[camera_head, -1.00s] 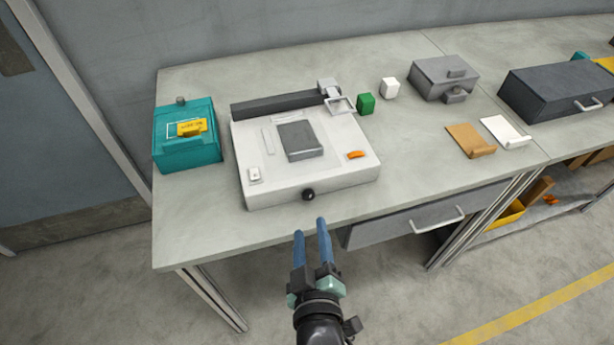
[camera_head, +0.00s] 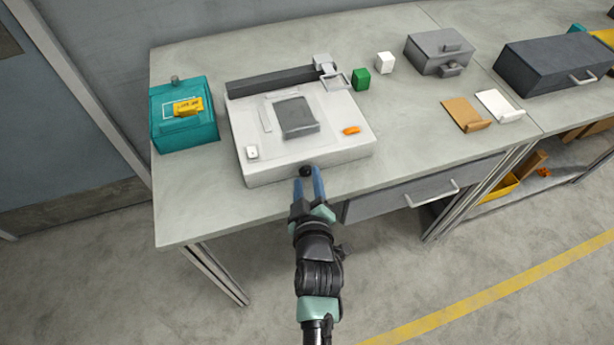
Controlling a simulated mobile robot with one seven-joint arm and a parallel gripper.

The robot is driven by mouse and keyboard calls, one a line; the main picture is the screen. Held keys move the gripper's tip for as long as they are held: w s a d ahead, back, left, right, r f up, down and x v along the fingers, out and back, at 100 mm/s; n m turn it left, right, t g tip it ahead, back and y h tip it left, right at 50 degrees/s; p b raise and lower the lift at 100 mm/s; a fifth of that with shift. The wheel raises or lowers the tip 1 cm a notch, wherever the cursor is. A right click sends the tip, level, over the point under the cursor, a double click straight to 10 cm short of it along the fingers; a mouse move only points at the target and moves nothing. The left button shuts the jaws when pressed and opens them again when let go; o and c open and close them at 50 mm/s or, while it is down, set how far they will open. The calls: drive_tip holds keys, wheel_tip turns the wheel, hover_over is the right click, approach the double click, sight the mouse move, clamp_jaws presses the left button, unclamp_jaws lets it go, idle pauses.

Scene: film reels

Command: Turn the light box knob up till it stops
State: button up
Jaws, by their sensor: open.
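The light box (camera_head: 240,130) is a white, low box on the grey bench, with a dark grey panel (camera_head: 296,117) on top. Its knob (camera_head: 306,171) is a small, round, black knob on the front face, near the middle. My gripper (camera_head: 308,172) has two blue fingers and is open. The fingertips are at the light box front, one on each side of the knob. I cannot tell whether either finger touches it. The lower part of the knob's surroundings is hidden by the fingers.
A teal box (camera_head: 183,136) with a yellow label stands left of the light box. A green block (camera_head: 361,79) and a white block (camera_head: 385,62) stand to its right. A drawer with a handle (camera_head: 432,194) lies under the bench, right of my arm.

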drive_tip(key=shift+w+f, duration=0.2)
drive_tip(key=shift+w, duration=0.45)
drive_tip(key=shift+c, duration=0.4)
clamp_jaws()
drive_tip(key=shift+f, duration=0.1)
